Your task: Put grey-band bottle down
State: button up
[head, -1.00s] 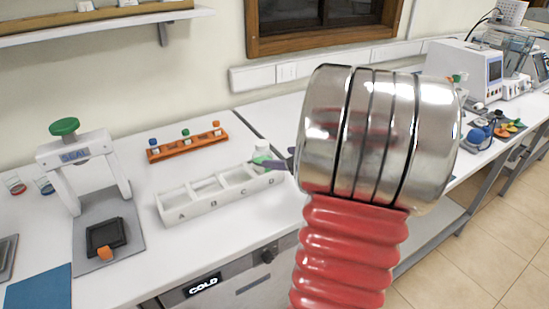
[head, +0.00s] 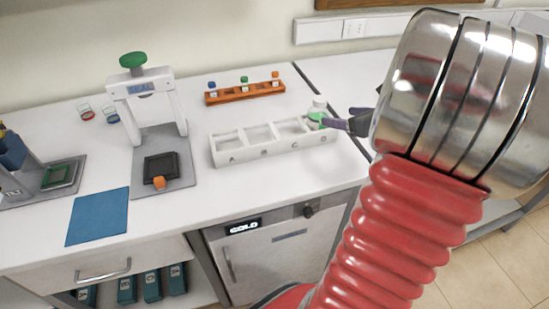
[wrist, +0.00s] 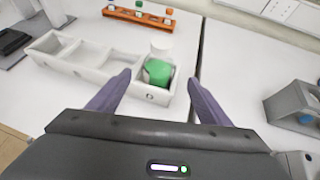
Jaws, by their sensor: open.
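My gripper (wrist: 160,84) is open in the wrist view, its two purple fingers apart. It also shows in the head view (head: 335,123), at the right end of the white lettered rack (head: 250,155). A green-topped item (wrist: 158,72), seemingly the bottle, sits in the rack's end compartment, lined up between the fingertips in the wrist view. No contact with the fingers shows. A pale round item (wrist: 162,48) shows just beyond it; I cannot tell whether it is separate. No grey band is visible.
An orange rack (head: 245,92) with small capped vials stands behind. A press with a green knob (head: 133,60) and a blue mat (head: 98,216) are to the left. A grey device (wrist: 295,105) is at right in the wrist view. A counter seam runs right of the white rack.

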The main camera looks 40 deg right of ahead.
jog(key=w+a+r+n+g+y, duration=0.1)
jog(key=a+n+g+y, duration=0.1)
jog(key=a+n, duration=0.85)
jog(key=w+a+r+n+g+y, duration=0.15)
jog(key=a+n, duration=0.45)
jog(key=a, duration=1)
jog(key=s+a+n+g+h, duration=0.1)
jog(key=s+a+n, duration=0.5)
jog(key=n, duration=0.4)
jog(key=s+a+r+n+g+h, duration=0.1)
jog(key=s+a+n+g, duration=0.1)
jog(key=s+a+n, duration=0.4)
jog(key=shift+a+n, duration=1.1)
jog(key=shift+n, duration=1.25)
